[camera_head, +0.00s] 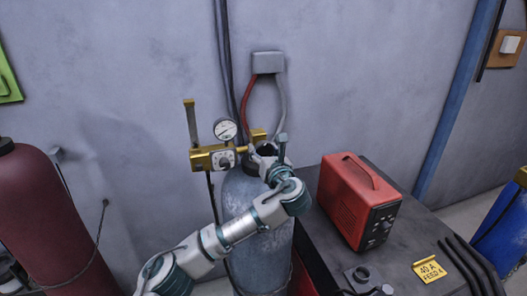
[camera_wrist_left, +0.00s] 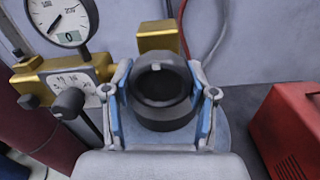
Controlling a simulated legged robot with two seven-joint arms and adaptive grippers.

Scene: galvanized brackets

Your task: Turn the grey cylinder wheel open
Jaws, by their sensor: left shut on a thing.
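The grey cylinder (camera_head: 265,250) stands upright at the middle of the head view, partly hidden by my left arm. Its dark round wheel (camera_wrist_left: 162,88) sits on top, with a light mark on its upper rim. My left gripper (camera_wrist_left: 161,112) has one blue-padded finger on each side of the wheel and is shut on it. In the head view the gripper (camera_head: 264,160) is at the cylinder's top. A brass regulator (camera_head: 205,158) carries a round gauge (camera_head: 225,130). The gauge in the wrist view (camera_wrist_left: 60,14) shows a 0. My right gripper is not in view.
A red power unit (camera_head: 355,200) stands on a dark bench right of the cylinder, near a yellow tag (camera_head: 430,269). A dark red cylinder (camera_head: 50,220) stands at left. A grey wall box (camera_head: 268,63) with cables is behind.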

